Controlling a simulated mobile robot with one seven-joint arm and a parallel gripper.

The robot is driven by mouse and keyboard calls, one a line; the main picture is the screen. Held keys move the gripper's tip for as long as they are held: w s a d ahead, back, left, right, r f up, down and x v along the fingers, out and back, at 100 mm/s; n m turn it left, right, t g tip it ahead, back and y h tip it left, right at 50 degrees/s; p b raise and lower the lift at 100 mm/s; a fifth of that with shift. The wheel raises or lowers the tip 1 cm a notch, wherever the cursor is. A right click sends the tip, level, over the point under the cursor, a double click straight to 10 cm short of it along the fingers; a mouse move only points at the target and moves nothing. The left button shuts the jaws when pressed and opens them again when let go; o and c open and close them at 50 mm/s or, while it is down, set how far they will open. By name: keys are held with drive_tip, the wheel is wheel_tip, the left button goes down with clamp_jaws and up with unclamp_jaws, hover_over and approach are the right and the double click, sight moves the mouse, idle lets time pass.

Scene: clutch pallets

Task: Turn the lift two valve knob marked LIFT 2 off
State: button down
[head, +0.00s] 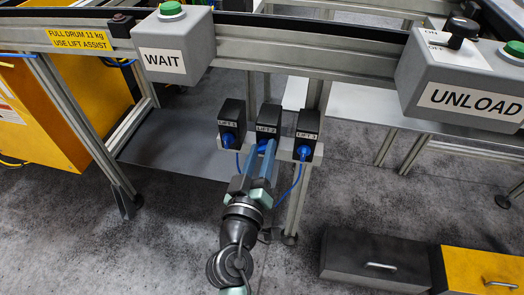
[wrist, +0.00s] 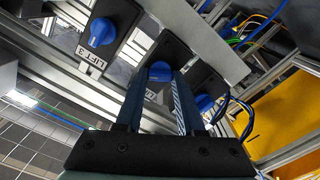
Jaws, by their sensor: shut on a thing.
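Three black valve boxes marked LIFT 1, LIFT 2 and LIFT 3 stand in a row on a rail in the head view. The LIFT 2 box (head: 269,120) is in the middle. My gripper (head: 264,153) reaches up to it and is shut on its blue knob (wrist: 160,71). In the wrist view the two fingers lie on either side of this knob. The fingers hide much of the knob in the head view. The LIFT 2 label (head: 266,130) shows just above it. The knob's exact angle is hard to tell.
The LIFT 1 knob (head: 228,140) and LIFT 3 knob (head: 303,153) sit close on either side, with blue hoses hanging near them. The WAIT box (head: 172,48) and UNLOAD box (head: 462,82) are on the beam above. Grey and yellow drawers (head: 375,258) stand lower right.

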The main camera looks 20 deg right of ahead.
drive_tip(key=n+p, duration=0.1)
drive_tip(key=n, duration=0.4)
drive_tip(key=shift+a+n, duration=0.1)
drive_tip(key=shift+n, duration=0.2)
drive_tip(key=n+p, duration=0.1)
drive_tip(key=n, duration=0.4)
drive_tip(key=shift+f+n+p, duration=0.2)
drive_tip(key=shift+n+p, duration=0.1)
drive_tip(key=shift+p, duration=0.1)
drive_tip(key=c, duration=0.5)
unclamp_jaws()
drive_tip(key=v, duration=1.3)
